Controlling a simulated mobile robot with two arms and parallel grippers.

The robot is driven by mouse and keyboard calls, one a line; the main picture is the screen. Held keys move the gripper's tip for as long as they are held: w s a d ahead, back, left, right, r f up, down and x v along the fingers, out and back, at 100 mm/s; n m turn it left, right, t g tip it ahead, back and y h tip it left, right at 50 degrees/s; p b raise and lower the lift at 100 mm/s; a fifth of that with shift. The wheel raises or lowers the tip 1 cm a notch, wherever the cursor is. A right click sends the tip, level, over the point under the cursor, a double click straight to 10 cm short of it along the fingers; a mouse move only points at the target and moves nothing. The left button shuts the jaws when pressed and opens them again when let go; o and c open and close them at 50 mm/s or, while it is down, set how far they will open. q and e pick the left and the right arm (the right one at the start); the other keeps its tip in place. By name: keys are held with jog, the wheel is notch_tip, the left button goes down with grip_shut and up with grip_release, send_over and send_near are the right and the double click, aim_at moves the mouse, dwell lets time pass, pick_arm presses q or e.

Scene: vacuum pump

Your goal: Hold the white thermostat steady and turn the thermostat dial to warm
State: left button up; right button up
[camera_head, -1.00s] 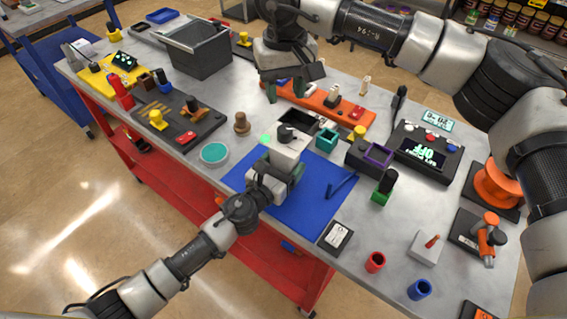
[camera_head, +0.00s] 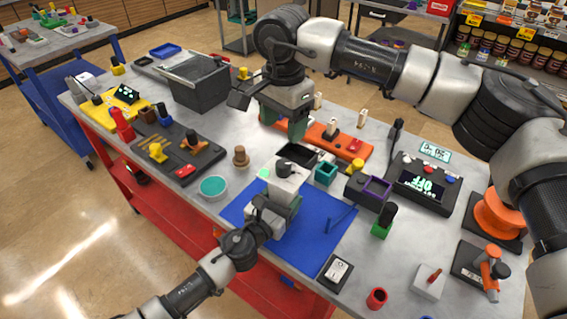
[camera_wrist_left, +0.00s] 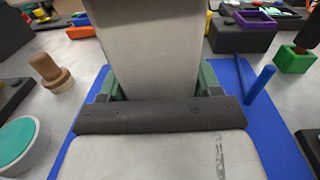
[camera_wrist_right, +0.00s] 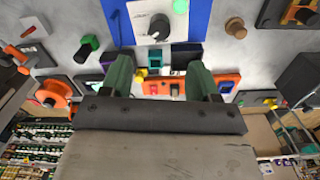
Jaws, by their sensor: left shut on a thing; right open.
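The white thermostat (camera_head: 287,180) stands over a blue mat (camera_head: 322,213), with a black dial (camera_head: 285,168) on its face and a green light beside the dial. My left gripper (camera_head: 277,205) is shut on the thermostat from the front; in the left wrist view the thermostat's pale body (camera_wrist_left: 155,45) fills the space between the green fingers. My right gripper (camera_head: 281,122) is open and empty behind the thermostat, fingers downward, apart from the dial. In the right wrist view the dial (camera_wrist_right: 159,27) lies beyond the open fingers. The dial's exact setting is too small to read.
A black tray (camera_head: 297,152), a teal box (camera_head: 326,173) and an orange rack (camera_head: 350,146) stand close behind the thermostat. A wooden knob (camera_head: 240,156) and a teal dish (camera_head: 213,187) are to its left.

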aim_at(283, 163)
notch_tip(283, 163, down, 11)
jog(key=m, duration=2.3)
jog(key=shift+c, duration=0.2)
jog(key=c, duration=0.9)
